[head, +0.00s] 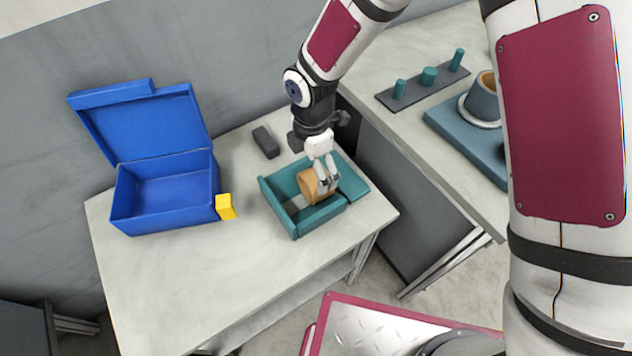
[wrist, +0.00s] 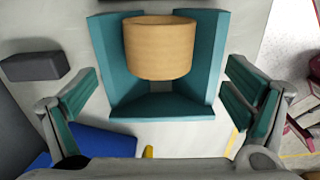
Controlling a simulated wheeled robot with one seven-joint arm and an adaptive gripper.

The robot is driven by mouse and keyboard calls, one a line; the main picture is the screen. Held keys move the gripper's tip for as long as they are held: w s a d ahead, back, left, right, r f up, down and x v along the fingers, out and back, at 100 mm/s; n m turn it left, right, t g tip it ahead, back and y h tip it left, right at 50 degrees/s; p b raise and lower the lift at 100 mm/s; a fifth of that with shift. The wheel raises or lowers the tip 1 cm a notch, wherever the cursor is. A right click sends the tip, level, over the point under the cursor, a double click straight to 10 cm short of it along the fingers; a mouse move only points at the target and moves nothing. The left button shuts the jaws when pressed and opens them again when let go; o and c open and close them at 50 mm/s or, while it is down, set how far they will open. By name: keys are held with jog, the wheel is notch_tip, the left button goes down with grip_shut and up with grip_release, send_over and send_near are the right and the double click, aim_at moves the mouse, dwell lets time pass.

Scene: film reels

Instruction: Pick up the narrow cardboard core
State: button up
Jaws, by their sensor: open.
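A tan cardboard core (head: 309,187), a short hollow cylinder, sits in a teal open-topped tray (head: 320,219) on the small table. In the wrist view the core (wrist: 160,50) shows upright in the picture between the teal tray's side walls (wrist: 107,60). My gripper (head: 325,180) is just above the core and partly covers it in the head view. In the wrist view my gripper (wrist: 163,88) is open, with its teal-padded fingers wide apart on either side of the tray. The fingers do not appear to be closed on the core.
A dark block (head: 266,142) lies behind the tray. The right bench holds a pegged rack (head: 425,90) and a blue-grey reel piece (head: 482,100). The table front is clear.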

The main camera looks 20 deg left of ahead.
aim_at(312, 176)
jog(key=shift+a+f+p, duration=0.1)
jog(key=shift+f+p, duration=0.25)
jog(key=shift+f, duration=2.85)
jog(key=c, duration=1.1)
